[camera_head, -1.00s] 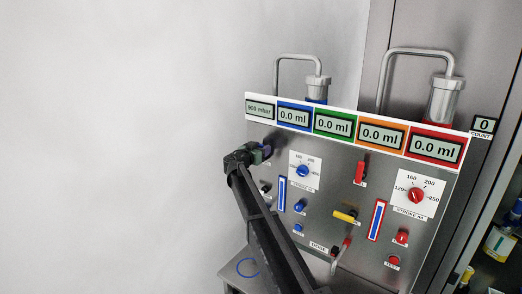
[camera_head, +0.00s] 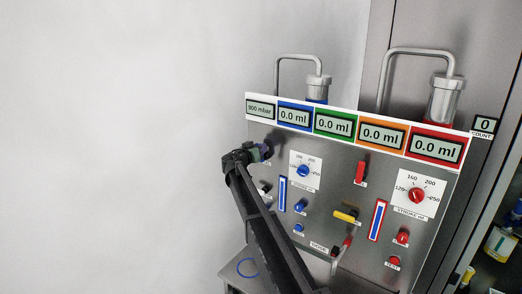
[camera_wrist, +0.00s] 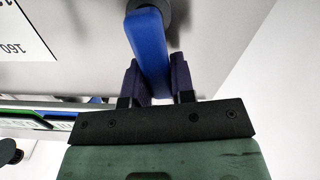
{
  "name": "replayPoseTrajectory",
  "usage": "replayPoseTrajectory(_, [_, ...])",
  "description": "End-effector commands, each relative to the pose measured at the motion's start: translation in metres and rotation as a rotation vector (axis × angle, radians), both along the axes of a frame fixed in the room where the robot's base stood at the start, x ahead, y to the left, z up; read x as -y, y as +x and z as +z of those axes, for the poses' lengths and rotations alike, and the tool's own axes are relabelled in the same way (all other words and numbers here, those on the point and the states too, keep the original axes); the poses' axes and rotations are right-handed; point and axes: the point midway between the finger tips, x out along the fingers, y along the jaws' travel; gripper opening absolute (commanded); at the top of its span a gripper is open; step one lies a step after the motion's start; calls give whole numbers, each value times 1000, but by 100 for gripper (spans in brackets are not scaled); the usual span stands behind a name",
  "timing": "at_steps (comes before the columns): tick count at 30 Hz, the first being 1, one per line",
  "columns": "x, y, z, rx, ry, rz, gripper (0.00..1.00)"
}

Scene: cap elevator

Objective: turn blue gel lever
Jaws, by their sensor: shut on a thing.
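The blue gel lever (camera_wrist: 150,42) shows in the wrist view as a blue bar on a dark round hub, its free end running down between my fingers. My gripper (camera_wrist: 154,82) is shut on it, one dark purple finger on each side.
The panel (camera_head: 330,185) carries a blue dial (camera_head: 303,171), a red dial (camera_head: 416,195), a red lever (camera_head: 360,172) and a yellow lever (camera_head: 345,215). Displays line its top edge. A blank wall is to the left.

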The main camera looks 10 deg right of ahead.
Motion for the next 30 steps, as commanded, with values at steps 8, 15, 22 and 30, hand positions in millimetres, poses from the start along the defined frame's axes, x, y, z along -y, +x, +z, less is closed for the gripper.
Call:
replayPoseTrajectory(8, [-8, 8, -6, -181, -174, 0, 0])
replayPoseTrajectory(15, [-14, 14, -13, -346, -333, -1, 0])
replayPoseTrajectory(22, [-19, 18, -20, -502, -485, -2, 0])
replayPoseTrajectory(30, [-23, 22, -31, -685, -662, -2, 0])
